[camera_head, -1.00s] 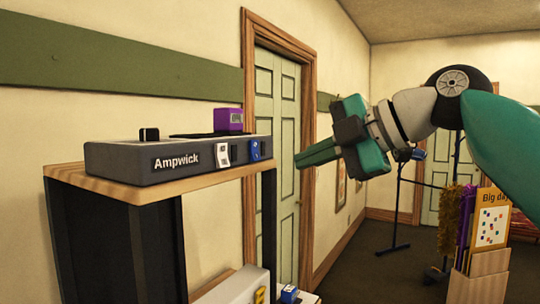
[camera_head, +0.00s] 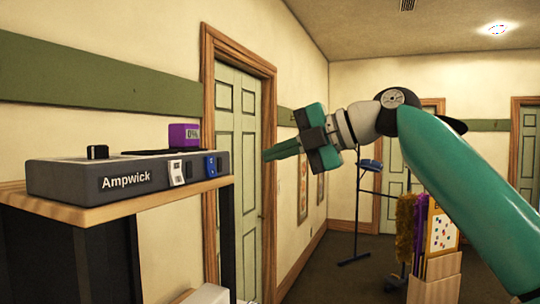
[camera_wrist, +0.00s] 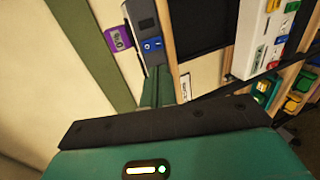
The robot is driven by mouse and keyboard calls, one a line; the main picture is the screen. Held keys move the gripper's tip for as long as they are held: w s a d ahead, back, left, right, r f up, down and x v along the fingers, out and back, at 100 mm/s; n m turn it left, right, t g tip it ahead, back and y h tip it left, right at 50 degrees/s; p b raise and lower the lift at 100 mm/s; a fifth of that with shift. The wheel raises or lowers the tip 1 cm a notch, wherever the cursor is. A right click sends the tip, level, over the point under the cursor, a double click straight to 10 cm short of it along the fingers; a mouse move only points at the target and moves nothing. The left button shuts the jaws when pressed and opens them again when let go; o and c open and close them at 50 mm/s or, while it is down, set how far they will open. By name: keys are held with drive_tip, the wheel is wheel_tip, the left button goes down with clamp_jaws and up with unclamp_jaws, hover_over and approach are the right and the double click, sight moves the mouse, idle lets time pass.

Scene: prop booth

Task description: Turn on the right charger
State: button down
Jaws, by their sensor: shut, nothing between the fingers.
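The grey Ampwick charger unit (camera_head: 65,178) sits on a wooden shelf top at left. Its front has a white switch (camera_head: 178,174) and, to the right, a blue switch (camera_head: 211,166). A purple block (camera_head: 184,135) on top shows "0%". My gripper (camera_head: 266,154) is shut and empty, pointing left, in the air to the right of the unit and apart from it. In the wrist view, the shut fingers (camera_wrist: 157,90) show below the blue switch (camera_wrist: 152,44) in the picture, with the purple block (camera_wrist: 119,38) beside it. The white switch is not clear there.
The shelf top's wooden edge (camera_head: 150,202) runs under the unit. A green door (camera_head: 238,150) stands behind it. A card rack (camera_head: 440,235) and a dark stand (camera_head: 361,215) are at right. In the wrist view, a white device (camera_wrist: 262,35) sits lower on the shelving.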

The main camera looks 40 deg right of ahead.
sight(214, 174)
drive_tip(key=x, duration=1.1)
drive_tip(key=shift+w+a+f, duration=0.1)
drive_tip(key=shift+w, duration=0.15)
drive_tip(key=shift+w+f, duration=0.1)
drive_tip(key=shift+w+t, duration=0.1)
drive_tip(key=shift+t, duration=0.2)
